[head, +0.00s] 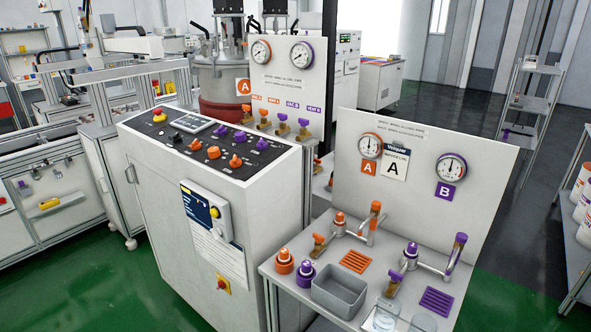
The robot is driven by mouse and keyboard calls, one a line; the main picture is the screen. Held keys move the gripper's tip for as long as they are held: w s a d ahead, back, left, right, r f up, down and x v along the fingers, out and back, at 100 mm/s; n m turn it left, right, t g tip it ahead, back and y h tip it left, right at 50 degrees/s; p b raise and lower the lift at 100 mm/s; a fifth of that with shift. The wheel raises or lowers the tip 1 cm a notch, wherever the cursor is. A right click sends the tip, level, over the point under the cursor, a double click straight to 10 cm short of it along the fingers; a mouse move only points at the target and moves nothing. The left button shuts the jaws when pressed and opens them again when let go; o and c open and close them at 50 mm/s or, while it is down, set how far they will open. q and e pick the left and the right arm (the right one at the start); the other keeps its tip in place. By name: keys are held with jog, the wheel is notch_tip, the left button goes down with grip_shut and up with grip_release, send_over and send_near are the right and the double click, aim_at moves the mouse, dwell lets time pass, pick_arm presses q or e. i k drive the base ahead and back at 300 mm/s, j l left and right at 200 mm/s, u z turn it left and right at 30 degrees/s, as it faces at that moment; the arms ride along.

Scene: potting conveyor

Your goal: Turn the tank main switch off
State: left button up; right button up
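A white control cabinet (145,190) stands left of centre with a dark sloped panel (222,150) on top. Low on its front is a red knob on a yellow plate (222,284), which looks like a main switch; its label and exact position are too small to read. The panel carries a red and yellow button (159,115), black knobs (176,138), orange knobs (214,153) and purple knobs (262,144). I cannot tell from any label which control is the tank main switch. Neither of my grippers is in view.
A metal tank (220,62) stands behind the cabinet beside a gauge board (291,75). At right, a bench (290,262) holds valves, a grey tray (338,291) and glass beakers (385,316) before a second gauge board (440,140). Green floor (90,270) is clear at left.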

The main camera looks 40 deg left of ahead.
aim_at(222, 286)
jog(key=u, duration=1.75)
